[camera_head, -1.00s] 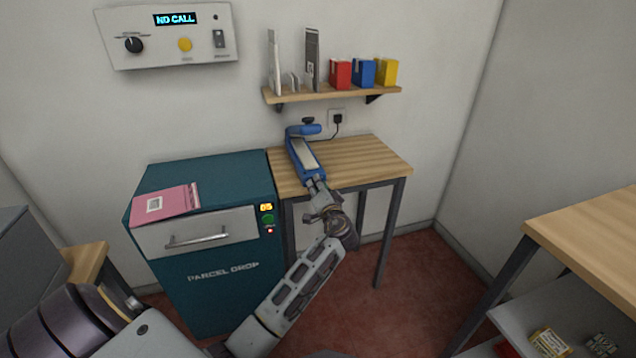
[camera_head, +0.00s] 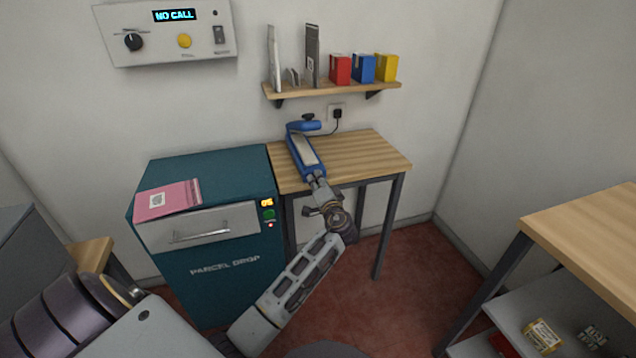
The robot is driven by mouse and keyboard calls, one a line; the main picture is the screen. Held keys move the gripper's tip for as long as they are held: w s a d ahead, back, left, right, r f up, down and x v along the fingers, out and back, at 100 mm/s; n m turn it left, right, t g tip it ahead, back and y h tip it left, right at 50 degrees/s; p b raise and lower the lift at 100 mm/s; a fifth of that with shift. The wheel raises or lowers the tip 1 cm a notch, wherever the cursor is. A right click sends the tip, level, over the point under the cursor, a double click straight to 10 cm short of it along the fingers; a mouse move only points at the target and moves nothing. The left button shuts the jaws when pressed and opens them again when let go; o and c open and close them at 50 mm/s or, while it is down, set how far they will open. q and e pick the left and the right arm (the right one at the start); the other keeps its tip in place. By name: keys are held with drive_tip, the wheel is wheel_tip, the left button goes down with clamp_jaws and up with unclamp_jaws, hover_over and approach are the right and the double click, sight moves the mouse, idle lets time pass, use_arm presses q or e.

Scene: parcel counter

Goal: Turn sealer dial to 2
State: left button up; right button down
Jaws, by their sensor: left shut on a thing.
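The blue sealer (camera_head: 305,150) with a pale top strip stands on the small wooden table against the wall. A dark knob shows at its far end, beside the raised blue arm. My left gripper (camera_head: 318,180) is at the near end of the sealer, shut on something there. It is most likely the sealer dial, but the gripper hides it and I cannot read its number. My right gripper is not in view.
The sealer's table (camera_head: 365,155) has bare wood to the right. A teal parcel drop (camera_head: 225,285) with a pink parcel (camera_head: 165,201) on top stands left. A wall shelf (camera_head: 340,90) hangs above. A control panel (camera_head: 165,55) reads NO CALL.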

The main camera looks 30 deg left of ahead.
use_arm(q)
drive_tip(key=o, duration=1.1)
drive_tip(key=shift+c, duration=0.2)
drive_tip(key=shift+d, duration=0.1)
drive_tip(key=v, duration=1.2)
drive_tip(key=shift+w, duration=0.1)
